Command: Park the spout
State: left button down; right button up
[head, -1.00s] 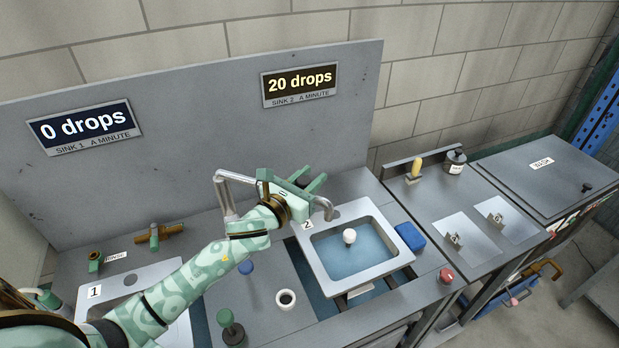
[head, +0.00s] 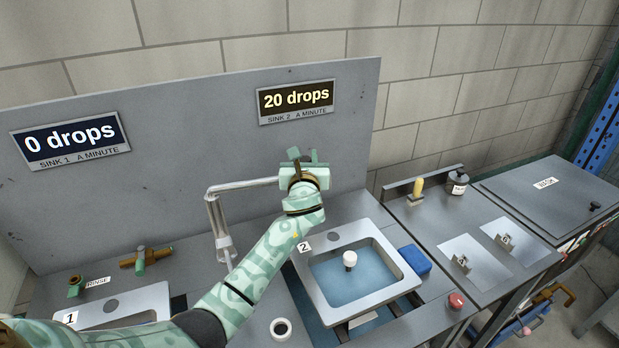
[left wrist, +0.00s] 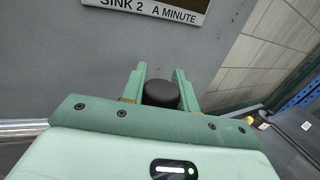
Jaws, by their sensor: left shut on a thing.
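The spout (head: 243,185) is a bright metal pipe that rises from the deck between the two sinks. Its level arm runs right along the back panel, behind sink 2 (head: 318,292). My left gripper (head: 303,156) is shut at the far end of the spout, near the back panel, and hides that end in the head view. In the left wrist view a dark round knob (left wrist: 160,93) sits between the left gripper's fingers, and the pipe (left wrist: 22,130) comes in from the left. My right gripper is not in view.
Signs on the back panel read "0 drops" (head: 71,135) and "20 drops" (head: 296,97). A white knob (head: 350,258) stands in sink 2's basin.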

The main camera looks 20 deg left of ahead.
pick_arm(q)
jog(key=w+a+n+y+b, duration=0.1)
jog(key=w+a+g+y+b, duration=0.1)
jog(key=shift+w+a+r+n, duration=0.1)
jog(key=shift+w+a+n, duration=0.05)
jog(key=shift+a+n, duration=0.25)
jog(key=c, duration=1.2)
grip_release()
jog(key=shift+c, duration=0.2)
jog(key=shift+o, duration=0.9)
jog(key=shift+w+a, duration=0.1)
jog(key=shift+w, duration=0.1)
jog(key=p+v, duration=0.2)
jog(key=v, duration=1.4)
jog(key=shift+d+p, duration=0.35)
jog(key=shift+p, duration=0.05)
